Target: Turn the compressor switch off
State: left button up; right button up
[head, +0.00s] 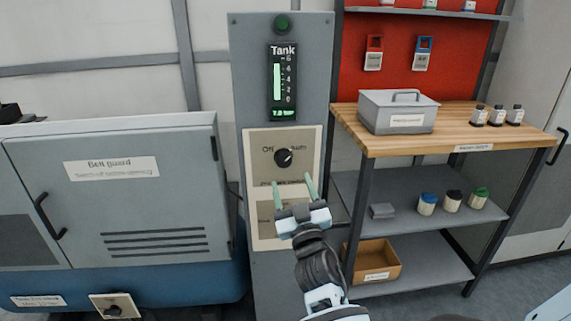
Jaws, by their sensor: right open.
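The compressor switch (283,157) is a round dark rotary knob on a cream plate (255,175) on the grey column. A label "Off" stands to its upper left and another label, hard to read, to its upper right. The white mark on the knob appears to point to the upper right, away from "Off". My right gripper (293,181) is open and empty, with its two green fingers pointing up just below the knob in the picture. Whether it touches the plate I cannot tell. My left gripper is not in view.
Above the switch is a tank gauge (283,82) and a green lamp (282,23). A belt guard cabinet (130,200) stands left, with another knob (113,310) low down. A workbench (450,128) with a grey box (398,112) stands close on the right.

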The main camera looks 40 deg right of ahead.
aim_at(285, 163)
jog(key=x, duration=0.7)
jog(key=c, duration=1)
